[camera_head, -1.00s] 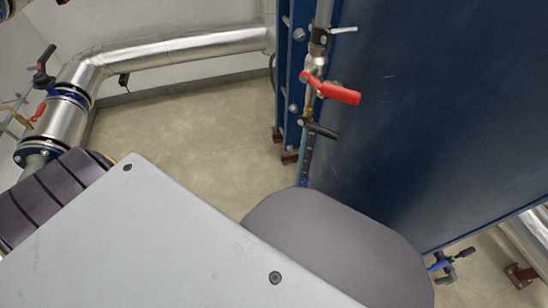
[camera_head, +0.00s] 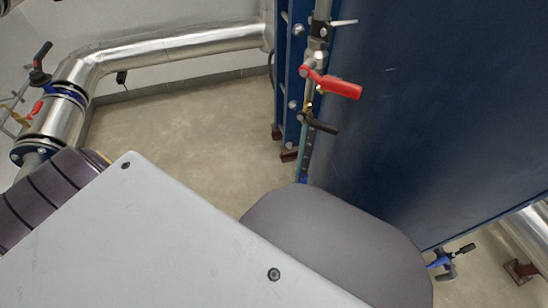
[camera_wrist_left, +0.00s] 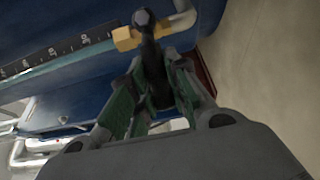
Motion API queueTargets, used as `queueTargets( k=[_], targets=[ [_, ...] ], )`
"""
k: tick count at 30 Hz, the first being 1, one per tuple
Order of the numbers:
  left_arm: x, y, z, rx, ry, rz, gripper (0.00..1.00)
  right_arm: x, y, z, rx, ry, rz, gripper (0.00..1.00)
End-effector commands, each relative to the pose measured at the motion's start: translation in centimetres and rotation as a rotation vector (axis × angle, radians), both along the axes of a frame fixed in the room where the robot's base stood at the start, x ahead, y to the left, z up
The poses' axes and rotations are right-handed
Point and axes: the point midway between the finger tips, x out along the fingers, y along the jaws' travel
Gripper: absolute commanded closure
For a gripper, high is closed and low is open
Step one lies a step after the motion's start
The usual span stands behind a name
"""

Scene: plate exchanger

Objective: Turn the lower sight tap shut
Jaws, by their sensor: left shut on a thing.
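The lower sight tap shows in the left wrist view as a brass fitting (camera_wrist_left: 127,38) with a black lever (camera_wrist_left: 148,32). My left gripper (camera_wrist_left: 155,98) has its green-padded fingers on either side of the lever and is shut on it. The lever's far end is partly hidden between the fingers. Beside the fitting runs the sight glass scale (camera_wrist_left: 60,58). In the head view the scale (camera_head: 306,150) runs down behind my own arm, which hides the lower tap and my left gripper. My right gripper is not in view.
Above, in the head view, are another black lever (camera_head: 319,125) and a red-handled valve (camera_head: 338,88). The blue exchanger plate (camera_head: 430,110) stands close on the right. A silver pipe (camera_head: 180,48) runs along the wall. The floor (camera_head: 190,140) between is clear.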

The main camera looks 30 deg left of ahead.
Motion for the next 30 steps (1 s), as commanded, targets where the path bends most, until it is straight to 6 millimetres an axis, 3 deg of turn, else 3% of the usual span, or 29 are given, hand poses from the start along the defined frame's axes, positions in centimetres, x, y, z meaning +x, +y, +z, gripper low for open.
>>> queueTargets(
  k=[3,4,9,30],
  targets=[
    [-0.09,0.07,-0.15,0.001,0.005,0.002,1.0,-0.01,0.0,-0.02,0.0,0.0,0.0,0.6],
    [-0.09,0.07,-0.15,0.001,0.005,0.002,0.79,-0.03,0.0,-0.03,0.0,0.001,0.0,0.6],
    [-0.07,0.05,-0.1,0.0,0.003,0.001,0.6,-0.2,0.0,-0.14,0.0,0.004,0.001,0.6],
    [-0.02,0.13,0.26,0.001,0.001,0.002,0.6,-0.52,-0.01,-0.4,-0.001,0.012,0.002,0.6]
  ],
)
